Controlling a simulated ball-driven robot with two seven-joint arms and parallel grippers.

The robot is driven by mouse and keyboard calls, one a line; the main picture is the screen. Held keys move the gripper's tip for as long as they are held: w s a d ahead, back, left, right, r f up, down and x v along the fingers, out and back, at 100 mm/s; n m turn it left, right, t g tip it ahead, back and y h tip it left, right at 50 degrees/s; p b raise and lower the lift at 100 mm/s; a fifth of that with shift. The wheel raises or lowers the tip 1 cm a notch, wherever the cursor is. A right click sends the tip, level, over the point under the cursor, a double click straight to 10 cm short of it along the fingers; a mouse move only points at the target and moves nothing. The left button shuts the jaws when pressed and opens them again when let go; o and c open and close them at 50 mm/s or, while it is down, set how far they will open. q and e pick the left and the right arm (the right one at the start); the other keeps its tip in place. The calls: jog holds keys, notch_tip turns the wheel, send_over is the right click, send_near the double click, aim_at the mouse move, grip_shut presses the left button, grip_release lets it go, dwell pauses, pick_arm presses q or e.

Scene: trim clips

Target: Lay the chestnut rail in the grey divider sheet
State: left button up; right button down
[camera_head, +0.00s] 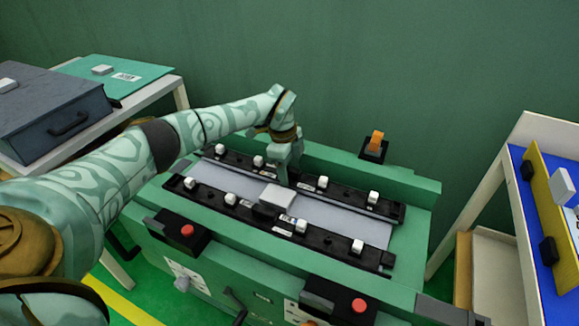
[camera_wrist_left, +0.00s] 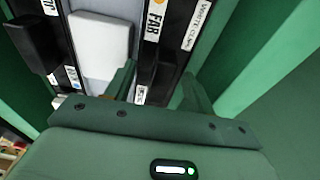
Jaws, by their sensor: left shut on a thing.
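The grey divider sheet (camera_head: 345,218) lies flat in the green bench fixture, between two long dark rails with white clips. A pale block (camera_head: 277,197) sits over its middle; it also shows in the left wrist view (camera_wrist_left: 101,36). My left gripper (camera_head: 286,178) reaches down at the far dark rail (camera_head: 337,194). In the left wrist view its fingers (camera_wrist_left: 160,88) stand on either side of this rail's labelled dark strip (camera_wrist_left: 158,60), shut on it as far as I can see. No rail looks clearly chestnut, so I cannot tell which it is. My right gripper is out of view.
Red-button boxes (camera_head: 187,231) sit along the bench front. An orange switch (camera_head: 376,141) stands behind the bench. A dark case (camera_head: 50,110) is on the left table, and a blue-topped table (camera_head: 530,200) with a yellow panel (camera_head: 553,210) stands right.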

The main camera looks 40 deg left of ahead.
pick_arm(q)
jog(key=o, duration=1.4)
jog(key=shift+c, duration=0.2)
notch_tip(320, 180, up, 16)
jog(key=a+p, duration=0.2)
jog(key=p, duration=0.4)
jog(key=shift+s+p, duration=0.3)
jog(key=shift+p, duration=0.05)
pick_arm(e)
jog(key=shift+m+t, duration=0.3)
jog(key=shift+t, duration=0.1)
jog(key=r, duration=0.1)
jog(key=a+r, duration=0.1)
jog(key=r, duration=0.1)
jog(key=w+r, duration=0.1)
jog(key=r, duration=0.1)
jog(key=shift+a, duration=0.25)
